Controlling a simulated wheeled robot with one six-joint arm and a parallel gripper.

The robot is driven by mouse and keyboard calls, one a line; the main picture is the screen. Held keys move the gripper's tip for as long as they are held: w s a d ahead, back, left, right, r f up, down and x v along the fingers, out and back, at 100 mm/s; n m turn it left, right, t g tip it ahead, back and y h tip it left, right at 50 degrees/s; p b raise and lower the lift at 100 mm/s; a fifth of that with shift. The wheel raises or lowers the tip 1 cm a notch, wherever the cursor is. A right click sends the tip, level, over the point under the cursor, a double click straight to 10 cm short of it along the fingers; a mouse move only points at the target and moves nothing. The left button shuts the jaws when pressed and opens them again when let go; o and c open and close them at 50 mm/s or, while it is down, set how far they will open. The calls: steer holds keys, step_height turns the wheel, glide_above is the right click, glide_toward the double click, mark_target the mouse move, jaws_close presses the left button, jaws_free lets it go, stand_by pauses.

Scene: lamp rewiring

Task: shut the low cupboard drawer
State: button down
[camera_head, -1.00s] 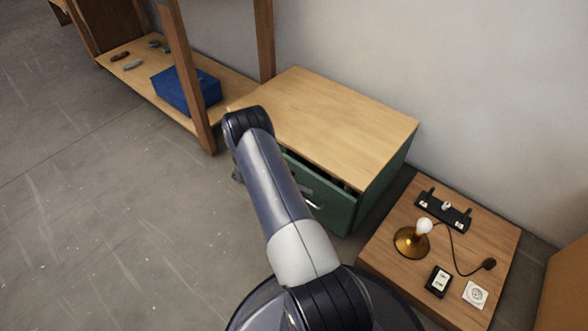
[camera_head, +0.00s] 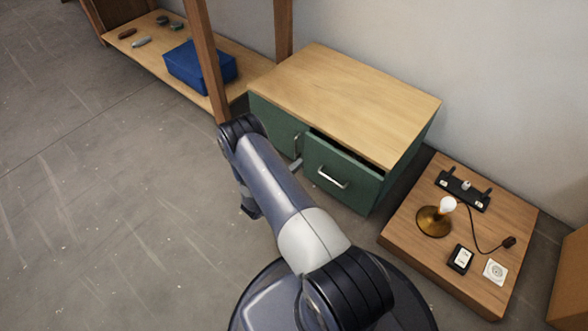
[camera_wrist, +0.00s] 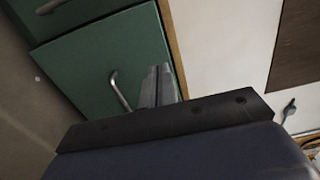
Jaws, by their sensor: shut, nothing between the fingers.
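The low cupboard (camera_head: 352,98) has a pale wood top and green fronts. Its right-hand drawer (camera_head: 342,172), with a silver bar handle (camera_head: 333,178), stands slightly open; a dark gap shows along its top edge. In the wrist view a green front (camera_wrist: 100,60) with a silver handle (camera_wrist: 121,92) fills the left part. My gripper (camera_wrist: 157,86) is shut and empty, its fingers close beside that handle; I cannot tell whether they touch the front. In the head view my arm hides most of the gripper and the lower left front.
A low wooden table (camera_head: 405,236) right of the cupboard carries a brass lamp base with bulb (camera_head: 435,218), a black strip, a cord and small fittings. A wooden shelf (camera_head: 190,92) with a blue box (camera_head: 199,66) stands left. The grey floor at left is clear.

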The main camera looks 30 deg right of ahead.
mark_target(319, 144)
steer(key=b+x, duration=0.2)
steer(key=x, duration=0.7)
steer(key=shift+w+d, duration=0.1)
steer(key=shift+d, duration=0.2)
